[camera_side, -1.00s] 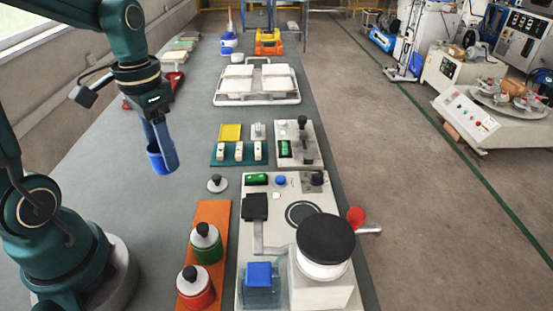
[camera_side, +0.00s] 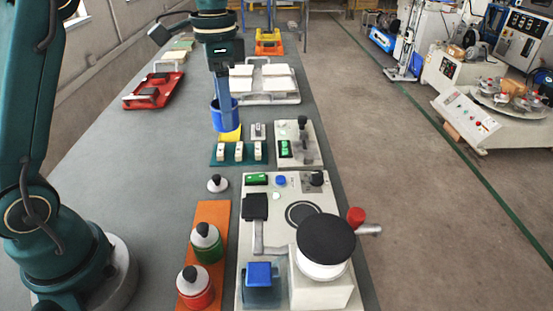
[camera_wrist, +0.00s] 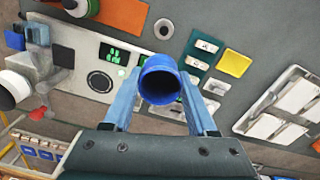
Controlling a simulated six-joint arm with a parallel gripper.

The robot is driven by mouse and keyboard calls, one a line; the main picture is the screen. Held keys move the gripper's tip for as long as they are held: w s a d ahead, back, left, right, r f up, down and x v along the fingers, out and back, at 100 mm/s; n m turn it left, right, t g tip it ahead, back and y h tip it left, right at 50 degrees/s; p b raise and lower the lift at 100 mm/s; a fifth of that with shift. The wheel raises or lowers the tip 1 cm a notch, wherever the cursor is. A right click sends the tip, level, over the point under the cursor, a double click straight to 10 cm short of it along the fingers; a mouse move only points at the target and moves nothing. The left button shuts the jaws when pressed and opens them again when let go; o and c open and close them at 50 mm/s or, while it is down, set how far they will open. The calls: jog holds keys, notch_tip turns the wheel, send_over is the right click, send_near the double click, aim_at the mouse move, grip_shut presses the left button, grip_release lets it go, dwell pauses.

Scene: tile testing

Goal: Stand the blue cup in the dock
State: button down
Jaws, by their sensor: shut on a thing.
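The blue cup (camera_side: 224,120) hangs from my gripper (camera_side: 220,98) in the side view, above the bench and overlapping the yellow tile in the picture. In the wrist view the cup (camera_wrist: 160,84) shows its round open mouth, between the two light-blue fingers of my gripper (camera_wrist: 160,100). The gripper is shut on the cup. A grey tester (camera_side: 283,235) has a dark ring (camera_side: 300,213) on its top; I cannot tell whether this is the dock. The cup is well apart from the tester.
A teal rack (camera_side: 238,159) with white pieces lies below the cup in the picture, with a small control box (camera_side: 296,143) at its right. A white tray (camera_side: 264,99) stands behind. Red and green jars (camera_side: 207,248) stand on an orange board.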

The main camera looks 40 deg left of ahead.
jog(key=w+d+f+m, duration=0.1)
jog(key=d+f+m, duration=0.2)
jog(key=d, duration=0.6)
jog(key=d+f+m, duration=0.2)
jog(key=d+m, duration=0.1)
jog(key=d, duration=0.6)
jog(key=shift+w+a+f, duration=0.1)
jog(key=shift+w+f, duration=0.05)
jog(key=shift+f, duration=1.45)
jog(key=shift+w+f, duration=0.1)
jog(key=shift+f, duration=1.45)
jog(key=shift+f, duration=0.3)
jog(key=shift+c, duration=0.6)
grip_release()
jog(key=shift+o, duration=0.6)
jog(key=shift+r, duration=0.1)
jog(key=shift+r, duration=2.9)
jog(key=shift+a, duration=0.1)
